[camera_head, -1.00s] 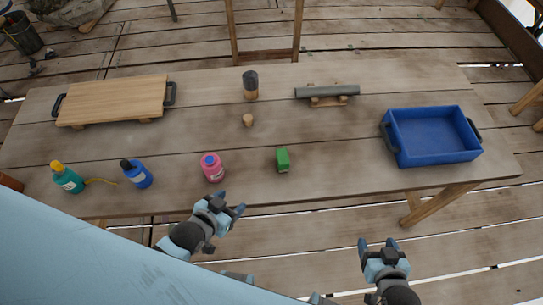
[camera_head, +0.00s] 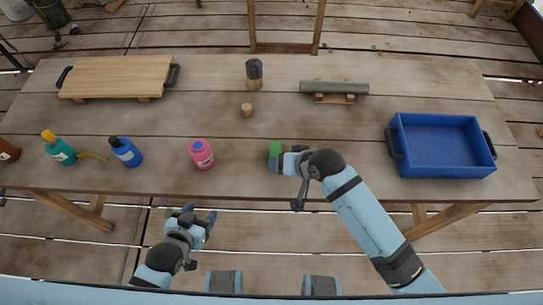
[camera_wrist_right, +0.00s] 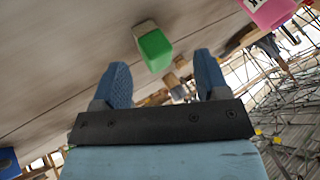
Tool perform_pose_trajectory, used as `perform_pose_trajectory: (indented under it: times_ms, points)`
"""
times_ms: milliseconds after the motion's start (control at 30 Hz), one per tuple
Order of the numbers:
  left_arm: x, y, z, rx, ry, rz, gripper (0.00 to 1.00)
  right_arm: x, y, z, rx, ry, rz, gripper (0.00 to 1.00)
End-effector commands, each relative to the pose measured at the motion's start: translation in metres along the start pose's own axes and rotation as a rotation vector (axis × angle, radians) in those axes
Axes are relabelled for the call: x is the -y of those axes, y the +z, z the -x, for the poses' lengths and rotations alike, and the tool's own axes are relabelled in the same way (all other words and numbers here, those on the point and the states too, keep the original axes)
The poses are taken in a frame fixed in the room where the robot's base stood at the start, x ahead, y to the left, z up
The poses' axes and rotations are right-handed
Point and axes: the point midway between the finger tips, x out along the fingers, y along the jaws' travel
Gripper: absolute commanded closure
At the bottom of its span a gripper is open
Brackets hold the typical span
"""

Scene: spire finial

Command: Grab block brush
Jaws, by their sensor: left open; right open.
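The block brush, a small green block (camera_head: 275,147), stands on the table near its front edge. In the right wrist view the green block (camera_wrist_right: 155,49) shows a pale tan side and lies ahead of and between my fingertips. My right gripper (camera_head: 278,163) is open, right at the front side of the block in the head view. Its two blue fingers (camera_wrist_right: 161,68) are apart with nothing held between them. I cannot tell whether they touch the block. My left gripper (camera_head: 199,215) is open and empty, in front of the table's front edge.
A pink jar (camera_head: 201,154) stands left of the block. A blue bottle (camera_head: 126,152) and teal bottle (camera_head: 60,151) are farther left. A blue tray (camera_head: 443,172) is at the right. A small wooden piece (camera_head: 247,110), dark cylinder (camera_head: 254,74) and grey roll (camera_head: 334,88) stand behind.

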Motion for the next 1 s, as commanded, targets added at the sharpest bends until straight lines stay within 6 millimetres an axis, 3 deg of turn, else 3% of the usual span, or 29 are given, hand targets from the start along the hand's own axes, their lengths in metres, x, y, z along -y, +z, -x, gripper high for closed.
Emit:
perform_pose_trajectory:
  times_ms: [33, 200, 533, 733, 1000]
  points:
    - [0.001, 0.006, -0.006, -0.002, 0.000, -0.002, 0.39, 0.009, -0.014, -0.008, 0.048, 0.006, 0.002, 0.32]
    - [0.003, 0.018, -0.014, -0.002, 0.000, -0.005, 0.39, 0.035, -0.042, -0.012, 0.246, 0.098, -0.020, 0.32]
    - [0.001, 0.033, -0.024, -0.001, 0.004, -0.003, 0.39, 0.042, -0.085, 0.014, 0.451, 0.429, -0.046, 0.32]
    - [0.000, 0.034, -0.024, -0.002, 0.004, -0.003, 0.39, 0.038, -0.088, 0.016, 0.474, 0.497, -0.055, 0.32]
    - [0.000, 0.035, -0.025, -0.003, 0.004, -0.003, 0.39, 0.016, -0.065, -0.023, 0.475, 0.496, -0.056, 0.32]
